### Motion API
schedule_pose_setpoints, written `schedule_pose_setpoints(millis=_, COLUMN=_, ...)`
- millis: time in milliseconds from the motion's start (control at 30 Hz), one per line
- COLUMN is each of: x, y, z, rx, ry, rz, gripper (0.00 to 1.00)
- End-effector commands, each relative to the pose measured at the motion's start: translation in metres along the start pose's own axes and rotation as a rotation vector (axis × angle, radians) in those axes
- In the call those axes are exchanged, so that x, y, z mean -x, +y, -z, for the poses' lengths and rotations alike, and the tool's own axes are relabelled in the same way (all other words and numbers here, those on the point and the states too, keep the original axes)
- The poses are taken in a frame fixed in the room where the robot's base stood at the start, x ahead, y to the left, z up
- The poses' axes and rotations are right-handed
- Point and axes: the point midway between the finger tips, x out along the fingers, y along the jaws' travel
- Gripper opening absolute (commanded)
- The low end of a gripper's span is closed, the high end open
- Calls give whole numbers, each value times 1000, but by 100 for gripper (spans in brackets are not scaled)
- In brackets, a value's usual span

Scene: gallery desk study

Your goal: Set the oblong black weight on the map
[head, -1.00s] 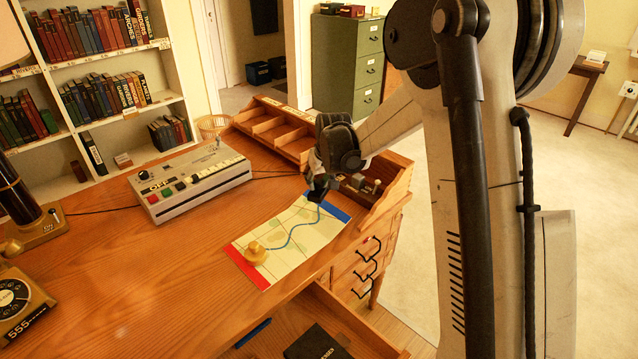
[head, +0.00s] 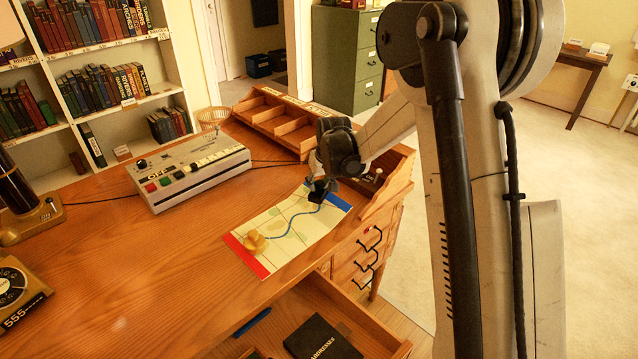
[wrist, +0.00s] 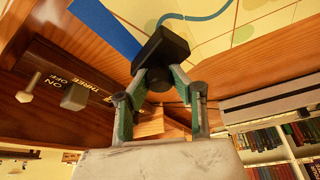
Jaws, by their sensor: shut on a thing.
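The map (head: 290,232) lies on the desk, pale with a red strip at its near end and a blue strip at its far end. A yellow, rounded weight (head: 255,241) sits on its red end. My gripper (wrist: 158,82) is shut on the oblong black weight (wrist: 160,52), seen close up in the wrist view. In the head view my gripper (head: 320,188) is at the blue end of the map, and the black weight is hard to tell from the dark fingers. I cannot tell whether the weight touches the map.
A grey control box (head: 190,172) with buttons is to the left. An open drawer (head: 375,325) with a black address book (head: 322,340) is below the desk edge. The desk's left middle is clear.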

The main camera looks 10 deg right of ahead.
Motion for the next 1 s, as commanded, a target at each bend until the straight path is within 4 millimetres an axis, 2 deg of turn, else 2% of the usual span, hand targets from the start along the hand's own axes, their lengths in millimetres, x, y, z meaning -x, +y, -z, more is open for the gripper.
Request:
schedule_pose_setpoints(millis=600, x=-8, y=0, z=-3, rx=0, ry=0, rz=0, gripper=0)
schedule_pose_setpoints(millis=633, x=-8, y=0, z=-3, rx=0, ry=0, rz=0, gripper=24)
schedule_pose_setpoints(millis=767, x=-7, y=0, z=-3, rx=0, ry=0, rz=0, gripper=42)
schedule_pose_setpoints(millis=1000, x=-8, y=0, z=-3, rx=0, ry=0, rz=0, gripper=43)
